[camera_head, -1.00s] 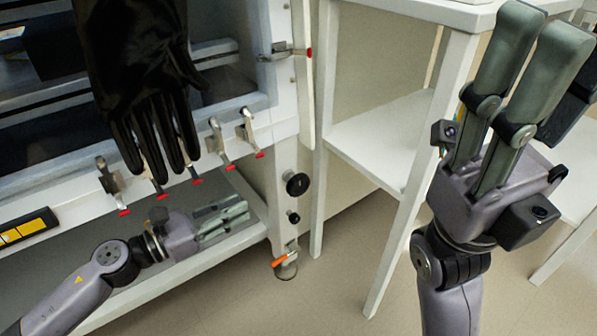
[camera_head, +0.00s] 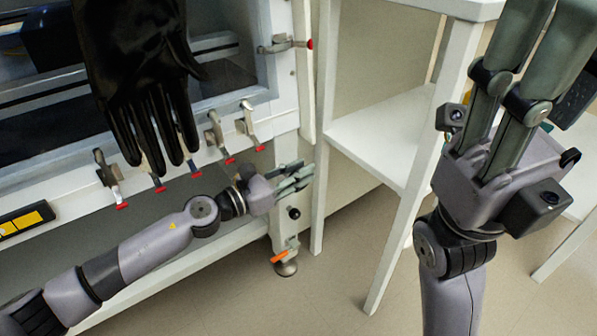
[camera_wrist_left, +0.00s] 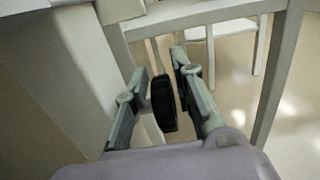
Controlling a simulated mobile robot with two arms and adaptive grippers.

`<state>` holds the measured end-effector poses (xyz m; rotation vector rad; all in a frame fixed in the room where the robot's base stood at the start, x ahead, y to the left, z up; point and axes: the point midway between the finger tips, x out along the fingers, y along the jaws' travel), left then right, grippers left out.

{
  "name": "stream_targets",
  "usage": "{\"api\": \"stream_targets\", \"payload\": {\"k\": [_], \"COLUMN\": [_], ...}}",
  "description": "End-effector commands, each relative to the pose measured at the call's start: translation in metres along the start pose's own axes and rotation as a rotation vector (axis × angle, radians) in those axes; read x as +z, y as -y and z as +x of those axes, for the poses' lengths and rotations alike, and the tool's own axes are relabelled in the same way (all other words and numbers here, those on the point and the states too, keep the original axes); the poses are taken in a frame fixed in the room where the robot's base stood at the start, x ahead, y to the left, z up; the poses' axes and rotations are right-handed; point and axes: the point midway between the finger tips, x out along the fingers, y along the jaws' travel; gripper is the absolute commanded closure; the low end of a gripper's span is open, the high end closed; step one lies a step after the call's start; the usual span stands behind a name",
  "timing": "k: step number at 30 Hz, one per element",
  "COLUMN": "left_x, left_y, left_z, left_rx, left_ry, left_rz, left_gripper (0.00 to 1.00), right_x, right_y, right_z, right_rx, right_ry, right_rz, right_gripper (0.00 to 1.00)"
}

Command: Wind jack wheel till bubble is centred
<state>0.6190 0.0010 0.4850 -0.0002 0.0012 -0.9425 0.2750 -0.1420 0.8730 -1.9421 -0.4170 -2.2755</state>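A black jack wheel (camera_wrist_left: 163,103) shows nearly edge-on in the left wrist view, between the two fingers of my left gripper (camera_wrist_left: 158,68). The fingers are apart, with a gap at the wheel's left side; contact on the right side is unclear. In the head view my left gripper (camera_head: 303,174) is at the glovebox's front right leg and hides this wheel. A smaller black knob (camera_head: 294,213) shows just below. My right gripper (camera_head: 548,15) is raised at the right, open and empty, its fingertips cut off. A black bar with yellow panels (camera_head: 27,220) lies at far left; no bubble is readable.
A black glove (camera_head: 140,75) hangs from the glovebox front above my left arm. Red-tipped latches (camera_head: 216,132) line the lower frame. An orange lever (camera_head: 281,256) sits near the leg's foot. A white shelf table (camera_head: 385,145) stands close to the right.

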Motion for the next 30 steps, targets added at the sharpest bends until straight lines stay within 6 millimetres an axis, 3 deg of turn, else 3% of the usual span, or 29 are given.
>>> {"api": "stream_targets", "payload": {"k": [8, 19, 30], "left_x": [0.0005, 0.0004, -0.0011], "left_y": [-0.0002, -0.0003, -0.0003], "left_z": [0.0018, 0.0015, 0.0012], "left_rx": [0.0, 0.001, 0.001], "left_ry": [0.0, 0.0, 0.005], "left_rz": [0.0, 0.0, 0.001], "left_gripper": [0.77, 1.0, 1.0], "right_x": [-0.0037, -0.0038, -0.001], "right_y": [0.0, 0.0, 0.0004], "right_z": [0.0018, 0.0017, -0.0031], "right_rx": [0.001, 0.001, 0.002], "right_ry": [-0.007, -0.008, 0.001], "right_rz": [0.0, 0.001, 0.001], "right_gripper": [0.57, 0.57, 0.57]}}
